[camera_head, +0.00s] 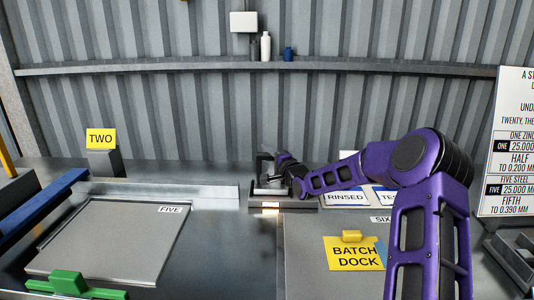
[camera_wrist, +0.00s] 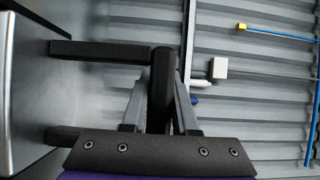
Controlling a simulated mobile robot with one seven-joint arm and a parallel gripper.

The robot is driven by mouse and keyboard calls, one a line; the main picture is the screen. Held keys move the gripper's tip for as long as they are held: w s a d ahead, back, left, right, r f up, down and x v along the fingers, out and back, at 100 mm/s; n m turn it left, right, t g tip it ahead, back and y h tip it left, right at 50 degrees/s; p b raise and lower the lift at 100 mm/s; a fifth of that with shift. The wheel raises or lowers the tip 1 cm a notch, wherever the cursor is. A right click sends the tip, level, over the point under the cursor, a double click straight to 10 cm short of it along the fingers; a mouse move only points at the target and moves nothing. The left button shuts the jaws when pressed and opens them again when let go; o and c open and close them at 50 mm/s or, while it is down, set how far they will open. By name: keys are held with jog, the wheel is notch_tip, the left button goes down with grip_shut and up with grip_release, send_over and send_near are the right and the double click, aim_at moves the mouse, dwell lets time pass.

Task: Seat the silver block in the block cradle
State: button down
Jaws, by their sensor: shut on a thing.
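In the head view the silver block (camera_head: 269,184) is a small pale grey shape at the low dark fixture, apparently the block cradle (camera_head: 300,203), at the back of the bench. My gripper (camera_head: 284,168) reaches it from the right. In the wrist view my gripper (camera_wrist: 160,100) is shut, one finger on each side of a dark handle (camera_wrist: 161,85), which seems to belong to the block. Two dark bars run left from the handle toward a grey slab. The block's underside is too small to make out, so I cannot tell whether it rests fully in the cradle.
A small lit display (camera_head: 270,207) sits at the fixture's front. RINSED labels (camera_head: 346,198) lie right of it, and a yellow BATCH DOCK label (camera_head: 354,256) lies nearer. A grey panel marked FIVE (camera_head: 120,240) and a low rail (camera_head: 190,191) are left. The ribbed wall stands behind.

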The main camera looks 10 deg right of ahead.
jog(key=shift+f+b, duration=0.15)
jog(key=shift+b, duration=0.15)
dwell(0.8)
jog(key=shift+c, duration=0.2)
grip_release()
jog(key=shift+f, duration=0.1)
dwell(0.6)
jog(key=p+v, duration=0.1)
jog(key=v, duration=0.8)
jog(key=shift+p, duration=0.3)
dwell(0.5)
